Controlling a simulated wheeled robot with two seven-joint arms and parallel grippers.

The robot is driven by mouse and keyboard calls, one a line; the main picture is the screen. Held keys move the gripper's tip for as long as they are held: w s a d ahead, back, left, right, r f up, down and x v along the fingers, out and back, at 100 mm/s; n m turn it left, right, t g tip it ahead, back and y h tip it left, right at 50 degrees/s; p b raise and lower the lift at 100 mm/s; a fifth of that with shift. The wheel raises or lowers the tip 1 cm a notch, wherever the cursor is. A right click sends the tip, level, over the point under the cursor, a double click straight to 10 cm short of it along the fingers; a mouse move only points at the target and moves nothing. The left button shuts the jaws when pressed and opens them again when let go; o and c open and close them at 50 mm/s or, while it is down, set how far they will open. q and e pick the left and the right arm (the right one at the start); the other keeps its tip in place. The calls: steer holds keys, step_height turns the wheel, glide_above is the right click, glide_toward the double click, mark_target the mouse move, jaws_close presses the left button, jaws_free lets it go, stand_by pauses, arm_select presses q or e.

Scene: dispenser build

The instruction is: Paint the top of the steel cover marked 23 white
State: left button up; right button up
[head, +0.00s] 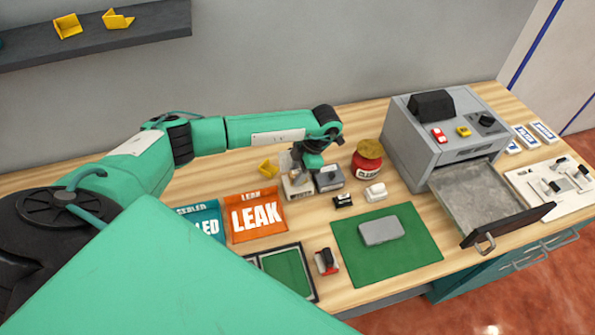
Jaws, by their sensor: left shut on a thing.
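A grey, rounded steel plate or cover (382,230) lies flat on the green mat (345,240); no number is legible on it. My left gripper (300,167) is left of and beyond the mat, pointing down over a pale grey box (298,189). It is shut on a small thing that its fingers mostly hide. I cannot tell whether that thing touches the box. A second grey box (329,179) with a dark top stands just right of it. My right gripper is not in view.
A red jar (368,161) stands right of the boxes. A black block (343,200) and a white block (375,193) lie behind the mat. Orange LEAK tray (256,215) is left. A grey machine (440,135) has its drawer (462,196) open at right.

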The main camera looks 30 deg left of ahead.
arm_select(q)
steer(key=shift+f+b, duration=0.45)
steer(key=shift+f, duration=0.05)
stand_by(0.8)
stand_by(0.4)
steer(key=o, duration=1)
steer(key=shift+o, duration=0.2)
steer(key=shift+o, duration=1.2)
steer(key=shift+r, duration=0.1)
steer(key=shift+w+a, duration=0.1)
steer(key=shift+c, duration=0.4)
steer(key=shift+r, duration=0.1)
